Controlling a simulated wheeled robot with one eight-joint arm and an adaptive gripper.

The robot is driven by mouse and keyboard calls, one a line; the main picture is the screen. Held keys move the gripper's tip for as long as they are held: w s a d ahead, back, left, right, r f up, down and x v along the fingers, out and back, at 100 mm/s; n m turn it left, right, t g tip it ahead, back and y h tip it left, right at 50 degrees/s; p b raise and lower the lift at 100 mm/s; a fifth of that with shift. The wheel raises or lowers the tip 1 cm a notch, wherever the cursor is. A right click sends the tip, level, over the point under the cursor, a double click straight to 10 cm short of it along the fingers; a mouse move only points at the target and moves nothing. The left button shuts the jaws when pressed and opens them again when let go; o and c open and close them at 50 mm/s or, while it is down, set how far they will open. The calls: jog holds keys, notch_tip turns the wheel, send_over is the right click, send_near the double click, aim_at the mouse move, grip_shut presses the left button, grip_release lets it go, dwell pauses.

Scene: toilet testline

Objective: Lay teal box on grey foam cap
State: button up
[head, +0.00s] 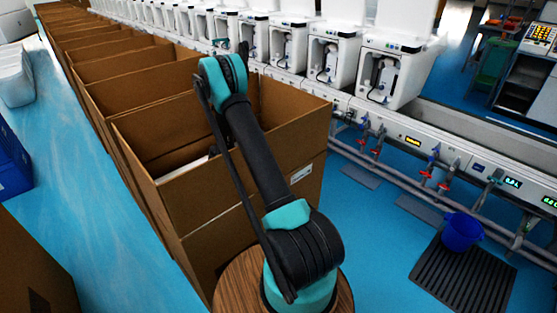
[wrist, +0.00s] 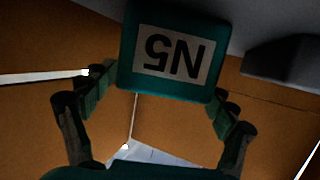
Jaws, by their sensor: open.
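The teal box (wrist: 130,72) shows in the wrist view at top centre, with a pale label reading N5 upside down. My gripper (wrist: 162,95) has its two dark fingers spread apart, one on each side of the box's lower part. A gap shows at the left finger; whether the right finger touches the box is unclear. A grey surface (wrist: 240,12), possibly the grey foam cap, lies behind the box at the top. I cannot tell whether the box rests on it. In the head view the gripper and the teal box are not visible.
Brown carton walls (wrist: 35,115) surround the gripper in the wrist view. A dark grey block (wrist: 288,65) is at the right. In the head view, open cartons (head: 245,160) stand in a row beside a line of white toilet units (head: 398,65). A blue bucket (head: 461,232) stands at right.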

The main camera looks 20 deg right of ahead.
jog(key=v, duration=0.9)
jog(key=shift+a+r, duration=0.1)
jog(key=shift+a, duration=0.1)
jog(key=shift+c, duration=0.4)
